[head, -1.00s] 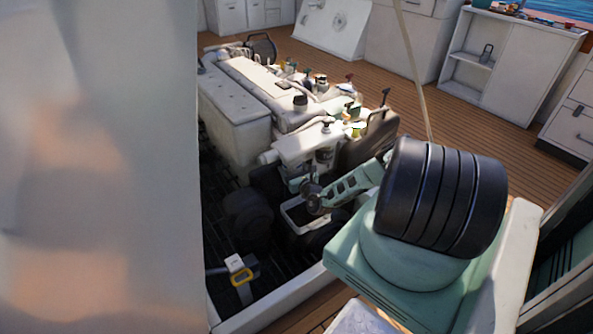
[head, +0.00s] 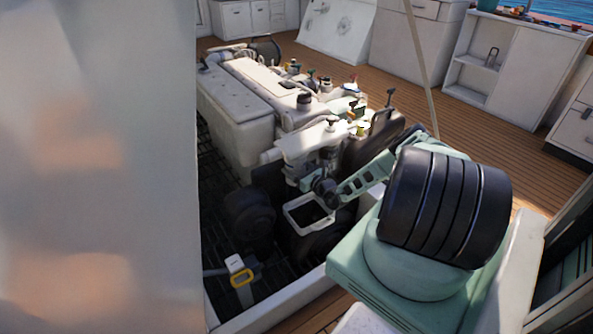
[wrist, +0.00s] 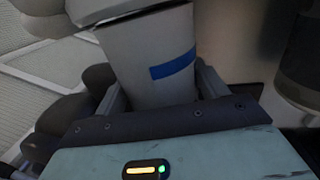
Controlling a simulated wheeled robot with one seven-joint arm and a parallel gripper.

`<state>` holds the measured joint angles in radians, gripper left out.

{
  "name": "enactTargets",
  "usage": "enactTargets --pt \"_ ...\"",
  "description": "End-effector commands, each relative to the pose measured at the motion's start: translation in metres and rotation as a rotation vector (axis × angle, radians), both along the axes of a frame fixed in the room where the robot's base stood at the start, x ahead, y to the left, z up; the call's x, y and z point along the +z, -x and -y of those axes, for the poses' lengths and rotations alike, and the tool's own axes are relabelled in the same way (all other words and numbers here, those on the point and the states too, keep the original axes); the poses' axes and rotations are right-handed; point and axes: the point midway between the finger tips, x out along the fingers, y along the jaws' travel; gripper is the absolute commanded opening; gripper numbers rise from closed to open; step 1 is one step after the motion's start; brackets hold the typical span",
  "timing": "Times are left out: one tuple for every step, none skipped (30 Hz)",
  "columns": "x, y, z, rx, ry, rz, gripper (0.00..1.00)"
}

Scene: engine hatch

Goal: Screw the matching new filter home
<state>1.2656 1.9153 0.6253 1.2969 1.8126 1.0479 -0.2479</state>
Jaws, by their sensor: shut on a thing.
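In the wrist view my gripper (wrist: 160,88) is shut on a light grey cylindrical filter (wrist: 145,45) with a blue band. The filter stands between the two dark fingers, slightly tilted in the picture. Its upper end meets or lies just under a pale rounded part (wrist: 110,8); I cannot tell whether they touch or whether threads are engaged. In the head view my green arm reaches to the near end of the white engine (head: 240,105), with my gripper low beside it. The filter cannot be made out there.
A white-rimmed open container (head: 309,213) sits in the hatch below my arm. A yellow-handled thing (head: 241,278) is near the hatch edge. A dark cylindrical part (wrist: 303,60) is close on the right in the wrist view. Wooden deck (head: 480,130) lies clear beyond the engine.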

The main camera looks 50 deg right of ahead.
Motion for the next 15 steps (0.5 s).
enactTargets --pt "-0.0185 0.0109 -0.0032 0.002 -0.005 -0.040 0.10" --pt "-0.0185 0.0109 -0.0033 0.002 -0.005 -0.040 0.10" --pt "-0.0186 0.0109 -0.0034 0.003 -0.005 -0.040 0.10" --pt "-0.0189 0.0108 -0.0033 0.006 -0.004 -0.040 0.10" --pt "-0.0195 0.0107 -0.0031 0.011 -0.003 -0.039 0.10" --pt "-0.0205 0.0105 -0.0028 0.024 -0.001 -0.038 0.10" --pt "-0.0213 0.0103 -0.0026 0.037 0.000 -0.037 0.10" --pt "-0.0224 0.0103 -0.0024 0.053 0.000 -0.037 0.10" --pt "-0.0235 0.0103 -0.0025 0.078 0.002 -0.037 0.10" --pt "-0.0238 0.0104 -0.0023 0.096 0.002 -0.038 0.10" --pt "-0.0242 0.0106 -0.0026 0.115 0.001 -0.039 0.10" --pt "-0.0243 0.0106 -0.0027 0.139 0.002 -0.039 0.10" --pt "-0.0242 0.0103 -0.0025 0.154 0.003 -0.038 0.10" --pt "-0.0243 0.0103 -0.0027 0.170 0.002 -0.037 0.10" --pt "-0.0238 0.0103 -0.0025 0.190 0.003 -0.037 0.10"
